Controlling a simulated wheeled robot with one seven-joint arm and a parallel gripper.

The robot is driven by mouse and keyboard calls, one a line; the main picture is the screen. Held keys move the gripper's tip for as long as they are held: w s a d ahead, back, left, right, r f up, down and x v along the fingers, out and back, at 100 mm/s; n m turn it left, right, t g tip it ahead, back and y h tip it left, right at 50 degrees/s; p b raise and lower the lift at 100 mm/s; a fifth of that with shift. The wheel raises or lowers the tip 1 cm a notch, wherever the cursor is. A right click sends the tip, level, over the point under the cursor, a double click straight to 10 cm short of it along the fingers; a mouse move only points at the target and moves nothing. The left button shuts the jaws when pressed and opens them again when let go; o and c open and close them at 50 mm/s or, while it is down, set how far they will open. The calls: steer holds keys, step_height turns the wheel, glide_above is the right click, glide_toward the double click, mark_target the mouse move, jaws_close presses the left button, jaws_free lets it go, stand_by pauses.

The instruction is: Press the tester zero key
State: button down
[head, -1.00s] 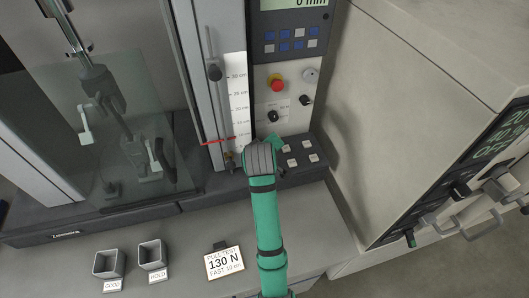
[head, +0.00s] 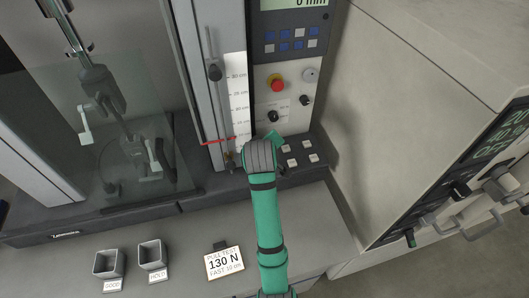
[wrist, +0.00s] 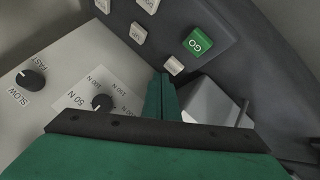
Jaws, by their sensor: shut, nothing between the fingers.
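The tester's key panel (head: 300,172) is a dark sloping ledge at the tester's foot. Several pale square keys (head: 307,145) show on it to the right of my gripper (head: 272,137). In the wrist view a green GO key (wrist: 197,42) has a small pale key (wrist: 174,66) beside it; another pale key (wrist: 138,33) is farther left. The key lettering is too small to tell which is zero. My gripper (wrist: 163,84) is shut and empty, its tips close to the small pale key; I cannot tell whether they touch.
The tester's front face has a red stop button (head: 277,85), knobs (head: 273,116) and a display (head: 295,5). A ruler and slide column stand left of my gripper. A beige cabinet (head: 420,110) bounds the right. Two bins (head: 152,256) and a card (head: 224,263) sit in front.

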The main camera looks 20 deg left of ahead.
steer(key=shift+r, duration=0.1)
step_height(320, 180, up, 2)
steer(key=shift+w+r, duration=0.1)
steer(key=shift+r, duration=0.6)
step_height(320, 180, up, 2)
steer(key=shift+r, duration=0.2)
stand_by(0.6)
